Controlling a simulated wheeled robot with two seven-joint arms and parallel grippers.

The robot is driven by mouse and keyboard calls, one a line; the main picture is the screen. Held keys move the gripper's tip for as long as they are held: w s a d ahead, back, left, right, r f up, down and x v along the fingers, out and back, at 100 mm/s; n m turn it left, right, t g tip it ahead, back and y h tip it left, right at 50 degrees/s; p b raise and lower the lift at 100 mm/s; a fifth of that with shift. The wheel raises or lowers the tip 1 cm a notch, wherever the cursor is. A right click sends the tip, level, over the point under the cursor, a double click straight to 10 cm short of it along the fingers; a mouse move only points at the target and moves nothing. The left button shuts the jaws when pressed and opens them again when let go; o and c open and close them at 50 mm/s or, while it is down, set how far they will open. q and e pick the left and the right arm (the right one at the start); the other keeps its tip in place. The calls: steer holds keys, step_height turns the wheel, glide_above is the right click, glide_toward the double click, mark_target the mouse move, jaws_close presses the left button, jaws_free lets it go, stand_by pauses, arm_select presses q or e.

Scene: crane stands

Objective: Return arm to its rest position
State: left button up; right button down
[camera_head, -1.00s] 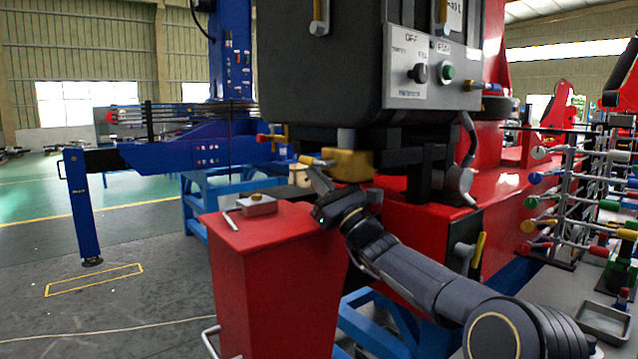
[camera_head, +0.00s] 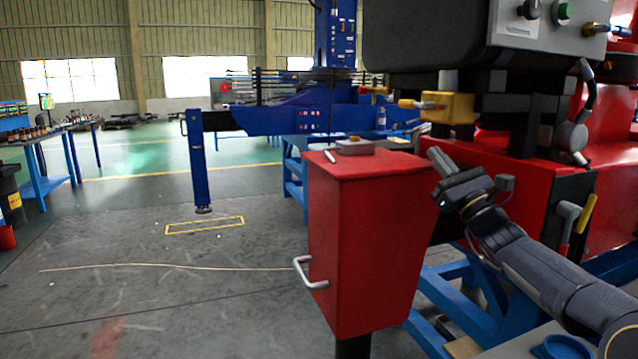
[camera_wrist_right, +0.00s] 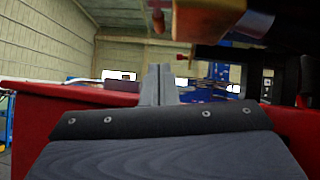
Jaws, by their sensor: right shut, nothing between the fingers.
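My right arm comes in from the lower right in the head view. Its gripper (camera_head: 438,160) is shut and empty, with its fingers pointing up and left. It is just right of the red box-shaped pedestal (camera_head: 365,240) and below the yellow block (camera_head: 450,108) under the dark control box (camera_head: 440,50). In the right wrist view the closed fingers (camera_wrist_right: 159,84) stand together in the middle, with the red surface (camera_wrist_right: 80,105) beside them to the left. My left gripper is not in view.
A small grey block (camera_head: 355,149) lies on the pedestal top. A metal handle (camera_head: 310,273) juts from the pedestal's left side. Blue frames (camera_head: 470,290) stand below the red machine at right. A blue crane stand (camera_head: 300,115) is behind. The grey floor at left is open.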

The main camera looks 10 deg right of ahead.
steer(key=s+a+f+n+g+y, duration=0.2)
steer(key=s+a+f+n+g, duration=0.5)
steer(key=a, duration=0.3)
steer(key=s+a+f+n+g+y, duration=0.3)
steer(key=s+a+f+n+g, duration=0.3)
steer(key=a+n, duration=0.4)
steer(key=s+f+n+g+h, duration=0.7)
steer(key=s+f+n, duration=0.5)
steer(key=s+f, duration=1.15)
step_height(320, 180, up, 22)
steer(key=t+h+p, duration=0.1)
steer(key=p, duration=2)
steer(key=shift+a+f, duration=0.15)
steer(key=shift+a, duration=0.05)
steer(key=shift+w, duration=0.15)
steer(key=shift+d+m, duration=0.1)
steer(key=shift+m, duration=0.2)
